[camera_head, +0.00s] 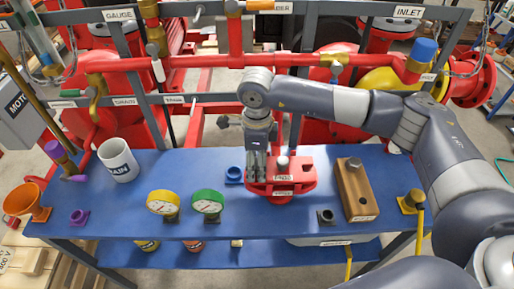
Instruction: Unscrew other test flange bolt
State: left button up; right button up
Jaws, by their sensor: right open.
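The red test flange (300,181) stands on the blue bench right of centre, with lettered labels on its front. A light grey bolt head (282,162) shows on its top. My right gripper (257,176) points down at the flange's left side, close to the bolt, its fingers apart. Whether it touches the flange or has a second bolt between its fingers cannot be seen, as the fingers cover that spot. My left gripper is not in view.
A wooden block (355,190) stands right of the flange. A blue ring fitting (234,174) is close left of my gripper. Yellow (163,202) and green (207,202) gauges and a white mug (117,160) stand further left. Red pipes (200,62) run behind the bench.

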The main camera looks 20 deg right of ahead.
jog(key=shift+f, duration=0.35)
